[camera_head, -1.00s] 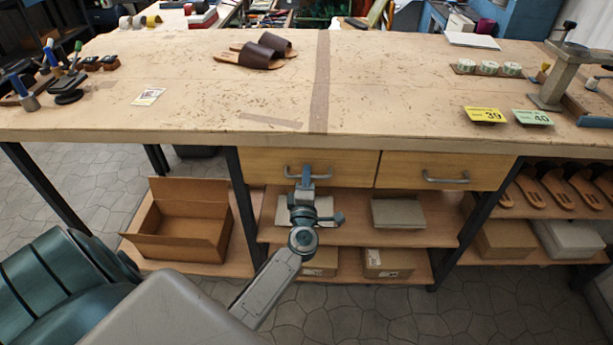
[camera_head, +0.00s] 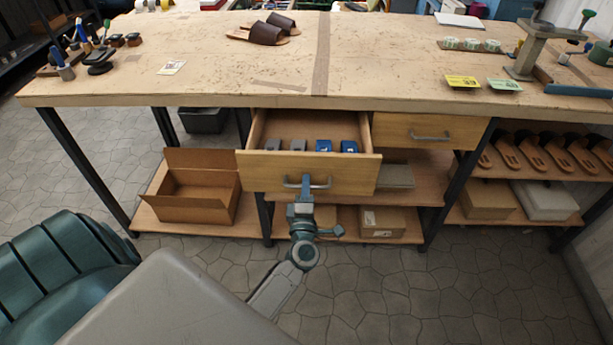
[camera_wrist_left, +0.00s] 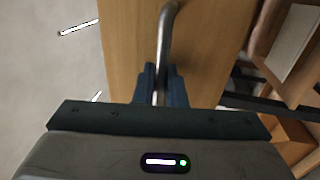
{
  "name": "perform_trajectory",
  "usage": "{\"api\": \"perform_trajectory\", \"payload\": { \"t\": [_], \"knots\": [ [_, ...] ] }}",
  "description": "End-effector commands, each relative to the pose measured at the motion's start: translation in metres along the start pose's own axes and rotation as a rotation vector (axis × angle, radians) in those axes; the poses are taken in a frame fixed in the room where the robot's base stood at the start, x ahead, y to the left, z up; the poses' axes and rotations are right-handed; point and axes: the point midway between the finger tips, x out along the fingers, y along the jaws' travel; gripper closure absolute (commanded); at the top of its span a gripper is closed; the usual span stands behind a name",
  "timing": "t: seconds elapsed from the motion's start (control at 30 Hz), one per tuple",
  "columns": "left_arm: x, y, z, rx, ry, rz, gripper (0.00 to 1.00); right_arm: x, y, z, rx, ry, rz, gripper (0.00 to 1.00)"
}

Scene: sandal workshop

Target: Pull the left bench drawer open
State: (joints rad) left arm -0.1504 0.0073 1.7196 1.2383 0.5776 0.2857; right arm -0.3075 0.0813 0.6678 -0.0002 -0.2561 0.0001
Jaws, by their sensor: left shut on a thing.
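The left bench drawer (camera_head: 262,172) is pulled well out from under the bench top in the head view. Inside it lie grey blocks (camera_head: 285,145) and blue blocks (camera_head: 335,146). My left gripper (camera_head: 306,185) is shut on the drawer's metal handle (camera_head: 288,184). In the left wrist view the fingers (camera_wrist_left: 161,85) close around the handle bar (camera_wrist_left: 167,35), against the wooden drawer front (camera_wrist_left: 125,45). My right gripper is not in view.
The right drawer (camera_head: 395,128) is closed. An open cardboard box (camera_head: 195,205) stands on the low shelf at left. Sandals (camera_head: 265,30) lie on the bench top (camera_head: 220,75). The stone floor (camera_head: 385,290) in front is clear.

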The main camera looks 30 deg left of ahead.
Motion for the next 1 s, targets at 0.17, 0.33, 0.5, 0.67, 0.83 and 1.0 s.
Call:
{"api": "perform_trajectory", "payload": {
  "t": [0.17, 0.33, 0.5, 0.67, 0.83, 1.0],
  "knots": [
    [-0.032, 0.007, 0.000, -0.002, 0.001, 0.001, 1.00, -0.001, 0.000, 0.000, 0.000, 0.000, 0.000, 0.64],
    [-0.056, 0.011, 0.000, -0.002, 0.001, 0.001, 1.00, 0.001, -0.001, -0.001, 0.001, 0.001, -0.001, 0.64],
    [-0.070, 0.014, 0.000, -0.001, 0.000, 0.002, 1.00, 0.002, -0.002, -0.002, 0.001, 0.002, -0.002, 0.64],
    [-0.075, 0.016, 0.000, -0.001, 0.000, 0.004, 1.00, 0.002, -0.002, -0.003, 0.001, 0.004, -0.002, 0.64],
    [-0.075, 0.016, 0.000, -0.001, 0.000, 0.004, 1.00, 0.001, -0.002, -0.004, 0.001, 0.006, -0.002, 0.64],
    [-0.075, 0.016, 0.000, -0.001, 0.000, 0.004, 1.00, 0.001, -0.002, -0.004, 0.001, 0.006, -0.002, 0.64]
  ]
}}
